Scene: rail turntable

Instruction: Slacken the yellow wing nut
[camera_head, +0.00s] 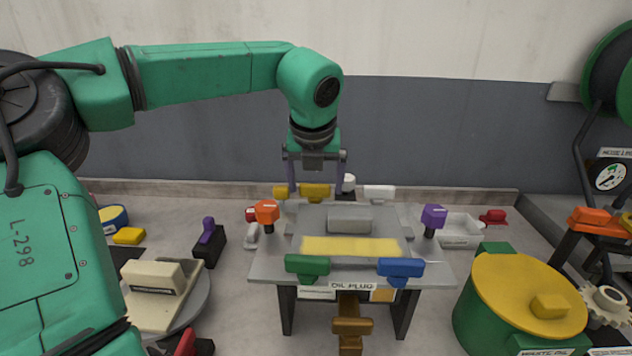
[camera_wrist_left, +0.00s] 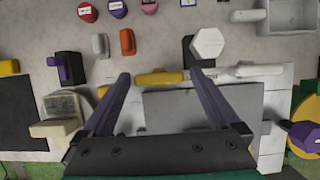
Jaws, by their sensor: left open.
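The yellow wing nut (camera_head: 315,193) sits at the back edge of the grey table labelled OIL PLUG (camera_head: 265,262). It also shows in the left wrist view (camera_wrist_left: 160,77) as a long yellow bar lying crosswise. My left gripper (camera_head: 317,187) points down over the back of the table, open. In the left wrist view its two purple fingers (camera_wrist_left: 160,74) are spread, with the yellow bar between them and a gap beside at least one finger. Whether a finger touches it, and the exact height, I cannot tell. My right gripper is not in view.
Orange (camera_head: 267,211) and purple (camera_head: 433,215) knobs stand at the table's sides. Green (camera_head: 308,264) and blue (camera_head: 400,267) handles line its front edge. A white handle (camera_head: 379,192) is right of the wing nut. A yellow-lidded green drum (camera_head: 520,285) stands at right.

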